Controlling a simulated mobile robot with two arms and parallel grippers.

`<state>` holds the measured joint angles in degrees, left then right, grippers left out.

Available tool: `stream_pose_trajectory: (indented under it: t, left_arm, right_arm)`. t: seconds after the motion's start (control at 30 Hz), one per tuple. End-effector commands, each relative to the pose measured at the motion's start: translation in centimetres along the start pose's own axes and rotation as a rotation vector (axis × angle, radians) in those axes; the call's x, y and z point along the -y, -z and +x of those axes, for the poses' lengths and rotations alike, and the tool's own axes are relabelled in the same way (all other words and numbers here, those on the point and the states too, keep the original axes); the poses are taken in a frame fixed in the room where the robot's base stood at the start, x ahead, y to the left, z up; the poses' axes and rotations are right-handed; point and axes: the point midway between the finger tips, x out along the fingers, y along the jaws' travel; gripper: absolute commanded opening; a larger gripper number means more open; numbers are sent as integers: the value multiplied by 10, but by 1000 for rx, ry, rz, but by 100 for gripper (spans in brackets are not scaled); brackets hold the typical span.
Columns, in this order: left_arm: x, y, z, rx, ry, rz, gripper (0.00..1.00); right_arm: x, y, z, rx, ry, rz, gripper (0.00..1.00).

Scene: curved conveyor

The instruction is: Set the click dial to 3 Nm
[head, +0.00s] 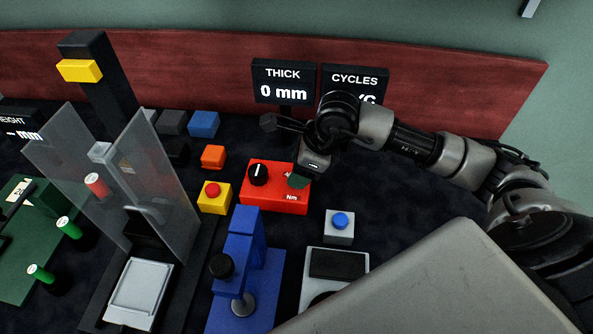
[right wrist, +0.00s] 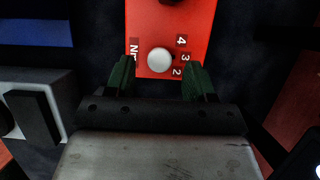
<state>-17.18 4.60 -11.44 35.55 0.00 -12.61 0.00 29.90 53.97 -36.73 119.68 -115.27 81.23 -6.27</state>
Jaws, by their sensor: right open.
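The red box (head: 273,205) marked Nm stands in the middle of the table in the head view. A black knob (head: 258,173) with a white pointer line sits on its left part. In the right wrist view the red box (right wrist: 180,30) carries a round white knob (right wrist: 159,60) with the numbers 4, 3 and 2 on its right and Nm on its left. I see no pointer on this knob. My right gripper (head: 298,180) is over the box's right part. Its green fingertips (right wrist: 160,78) are open, one on each side just short of the white knob. My left gripper is not in view.
A yellow box with a red button (head: 213,193) and an orange block (head: 213,157) stand left of the red box. A blue press (head: 238,255) stands in front, with a blue button box (head: 340,223) to the right. Clear panels (head: 150,170) rise further left.

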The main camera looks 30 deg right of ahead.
Motion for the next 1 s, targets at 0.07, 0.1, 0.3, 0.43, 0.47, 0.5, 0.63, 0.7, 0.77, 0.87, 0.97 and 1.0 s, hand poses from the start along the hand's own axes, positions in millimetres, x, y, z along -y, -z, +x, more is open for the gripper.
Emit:
stream_pose_trajectory:
  t: [0.07,0.1,0.3,0.43,0.47,0.5,0.63,0.7,0.77,0.87,0.97,1.0]
  left_arm:
    - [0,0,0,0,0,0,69]
    - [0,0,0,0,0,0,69]
    - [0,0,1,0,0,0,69]
    - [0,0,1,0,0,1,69]
    - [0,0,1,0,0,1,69]
    - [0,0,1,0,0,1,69]
    - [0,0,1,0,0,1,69]
    - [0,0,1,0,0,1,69]
    - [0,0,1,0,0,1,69]
    - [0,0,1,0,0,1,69]
    - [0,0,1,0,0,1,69]
    - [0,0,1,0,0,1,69]
  right_arm:
    - [2,0,-18,1,7,-2,54]
    - [1,0,-27,1,6,-2,54]
    - [1,0,-65,-1,6,-1,54]
    - [1,0,-80,0,5,0,54]
    - [1,0,-83,0,3,0,54]
    - [0,0,-85,-1,3,0,54]
    - [0,0,-88,-1,2,0,54]
    - [0,0,-88,-1,1,0,54]
    - [0,0,-88,-1,1,0,54]
    - [0,0,-88,0,2,0,54]
    - [0,0,-88,0,2,0,54]
    - [0,0,-88,0,2,0,54]
